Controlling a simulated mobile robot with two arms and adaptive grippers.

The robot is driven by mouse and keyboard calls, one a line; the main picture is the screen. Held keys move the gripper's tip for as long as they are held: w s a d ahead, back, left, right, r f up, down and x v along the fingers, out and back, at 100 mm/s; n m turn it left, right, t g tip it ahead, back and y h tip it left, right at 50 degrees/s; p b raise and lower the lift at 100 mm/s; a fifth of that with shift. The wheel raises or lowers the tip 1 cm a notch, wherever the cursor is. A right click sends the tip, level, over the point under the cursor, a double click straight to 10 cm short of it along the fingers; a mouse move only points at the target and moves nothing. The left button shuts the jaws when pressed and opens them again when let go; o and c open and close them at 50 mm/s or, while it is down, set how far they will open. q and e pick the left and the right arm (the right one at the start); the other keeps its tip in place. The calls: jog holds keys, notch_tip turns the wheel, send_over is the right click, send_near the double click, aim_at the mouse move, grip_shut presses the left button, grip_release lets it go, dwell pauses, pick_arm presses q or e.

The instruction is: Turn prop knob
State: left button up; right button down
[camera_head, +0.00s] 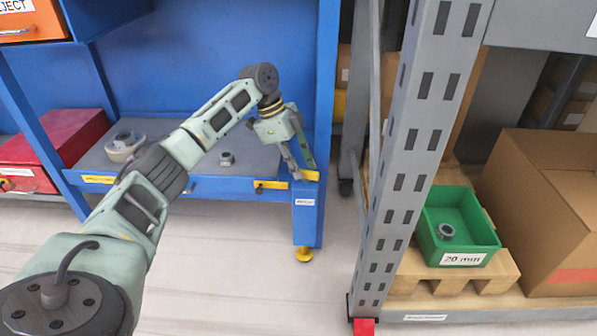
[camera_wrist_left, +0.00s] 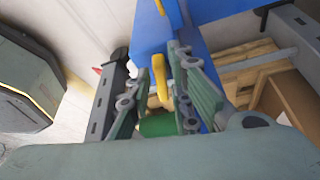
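A yellow knob-like piece (camera_head: 312,175) is at the front corner post of the blue workbench (camera_head: 307,222). My left gripper (camera_head: 304,174) reaches down to it, with the fingertips at the piece. In the left wrist view the yellow piece (camera_wrist_left: 160,76) shows between the two spread fingers of my left gripper (camera_wrist_left: 160,82), and I see no firm contact. A second yellow lever (camera_head: 272,185) with a dark end sits on the shelf's front edge, left of the gripper. My right gripper is not in view.
The grey shelf (camera_head: 190,160) holds a large ring-shaped metal part (camera_head: 124,146) and a small nut (camera_head: 227,158). A red box (camera_head: 55,152) is at left. A grey rack upright (camera_head: 400,160), a green bin (camera_head: 470,240) and a cardboard box (camera_head: 550,215) are at right. The floor in front is clear.

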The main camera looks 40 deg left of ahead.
pick_arm(q)
jog(key=shift+d+f, duration=0.1)
jog(key=shift+c, duration=0.4)
grip_shut()
